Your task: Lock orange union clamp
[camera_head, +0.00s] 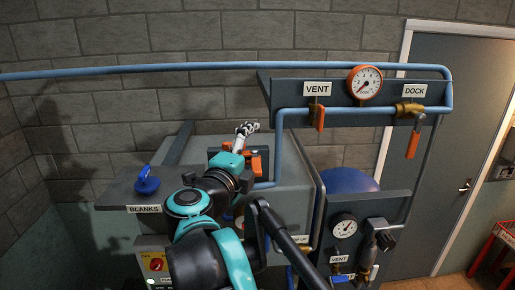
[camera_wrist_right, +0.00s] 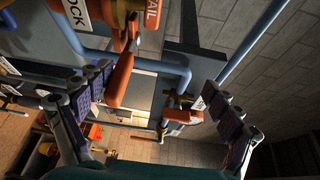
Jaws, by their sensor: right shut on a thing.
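The orange union clamp (camera_head: 257,160) sits on the blue pipe at the top of the grey cabinet, partly hidden behind my right arm. In the right wrist view its orange lever (camera_wrist_right: 119,78) hangs down beside the left finger, near labels reading "LOCK" and partly "AIL". My right gripper (camera_head: 246,131) is at the clamp, its fingers showing just above and behind my teal wrist. My left gripper is not in view.
A panel above holds a pressure gauge (camera_head: 364,83) and orange-handled VENT (camera_head: 319,117) and DOCK (camera_head: 413,144) valves. A blue blank (camera_head: 147,181) rests on the BLANKS shelf (camera_head: 125,193) at left. A lower gauge (camera_head: 343,226) and valve stand at right.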

